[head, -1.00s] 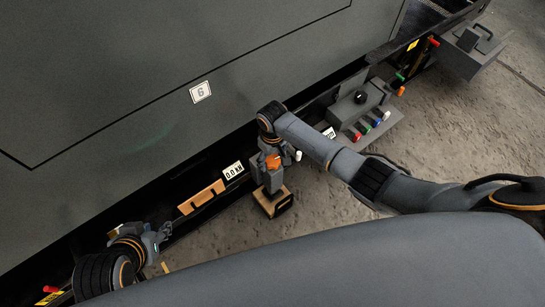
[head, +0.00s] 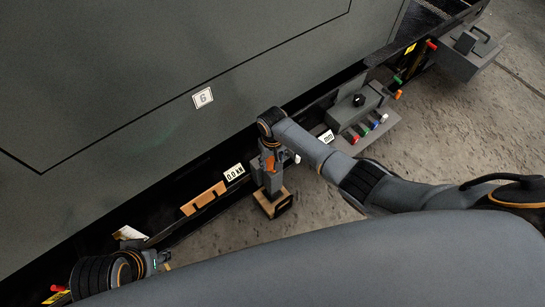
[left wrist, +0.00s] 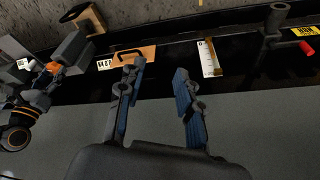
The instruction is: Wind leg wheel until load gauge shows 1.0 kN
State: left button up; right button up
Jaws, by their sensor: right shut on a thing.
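My right gripper (head: 270,166) is shut at the top of the grey leg (head: 272,182), on what seems to be the leg wheel, mostly hidden by the gripper. The leg stands upright on a wooden-edged foot block (head: 268,207). The load gauge (head: 234,172), a white label left of the leg, reads 0.0 kN.
A grey control box (head: 352,108) with coloured knobs sits right of the leg. Open floor lies in front.

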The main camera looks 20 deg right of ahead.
jog(key=m+p, duration=0.2)
jog(key=m, duration=0.2)
pick_arm(q)
jog(key=s+x, duration=0.1)
jog(key=x, duration=0.9)
jog(key=shift+s+f+g+p, duration=0.25)
jog(key=shift+f+g+p, duration=0.1)
jog(key=shift+f, duration=0.15)
pick_arm(e)
jog(key=shift+m, duration=0.6)
pick_arm(q)
jog(key=shift+d, duration=0.1)
pick_arm(e)
jog(key=o, duration=1.1)
jog(key=shift+o, duration=0.2)
jog(key=shift+r, duration=0.1)
notch_tip(320, 180, up, 12)
